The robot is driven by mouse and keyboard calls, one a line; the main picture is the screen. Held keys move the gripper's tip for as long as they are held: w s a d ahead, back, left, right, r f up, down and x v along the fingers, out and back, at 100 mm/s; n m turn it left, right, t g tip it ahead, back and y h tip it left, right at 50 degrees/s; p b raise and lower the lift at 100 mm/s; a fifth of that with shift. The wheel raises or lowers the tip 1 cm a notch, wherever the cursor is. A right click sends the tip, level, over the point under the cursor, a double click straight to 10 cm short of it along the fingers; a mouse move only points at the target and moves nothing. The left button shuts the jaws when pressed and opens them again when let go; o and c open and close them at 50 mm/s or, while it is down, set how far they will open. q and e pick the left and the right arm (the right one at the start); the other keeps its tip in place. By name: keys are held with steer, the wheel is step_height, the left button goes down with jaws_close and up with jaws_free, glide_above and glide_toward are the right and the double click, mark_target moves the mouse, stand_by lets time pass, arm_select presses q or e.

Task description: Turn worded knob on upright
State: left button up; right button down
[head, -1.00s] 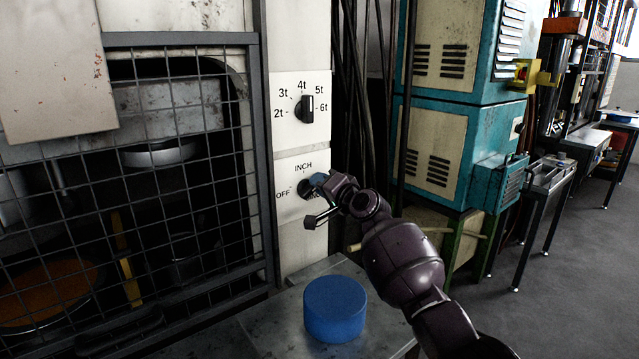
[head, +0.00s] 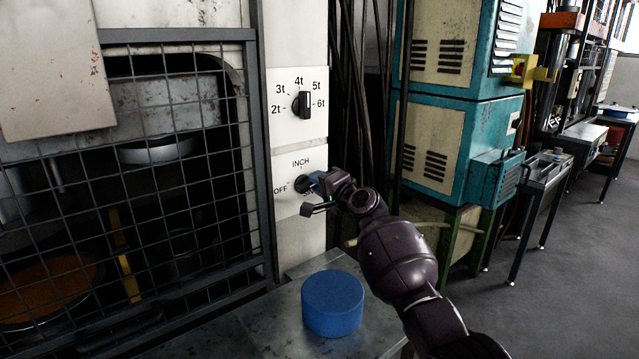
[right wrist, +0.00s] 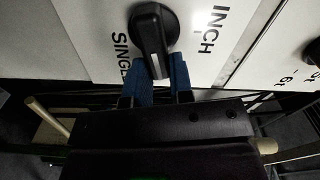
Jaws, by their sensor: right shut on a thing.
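The worded knob (head: 302,184) is a black round knob with a raised bar, low on the pale panel, with OFF at its left and INCH above it. My right gripper (head: 317,182) comes from the right and is shut at the knob, covering its right side and the third word. In the right wrist view, the knob (right wrist: 153,28) has its bar between the blue fingers of my right gripper (right wrist: 158,72). The bar's white-marked end points between SINGLE and INCH. My left gripper is not in view.
A numbered knob (head: 302,105) sits above on the same panel. A wire mesh guard (head: 180,180) is to the left; teal and cream cabinets (head: 430,145) stand at the right.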

steer(key=c, duration=1)
jaws_free()
steer(key=p+v, duration=0.2)
steer(key=v, duration=0.8)
steer(key=shift+s+d+p, duration=0.25)
steer(key=shift+s+p, duration=0.05)
steer(key=shift+p, duration=0.05)
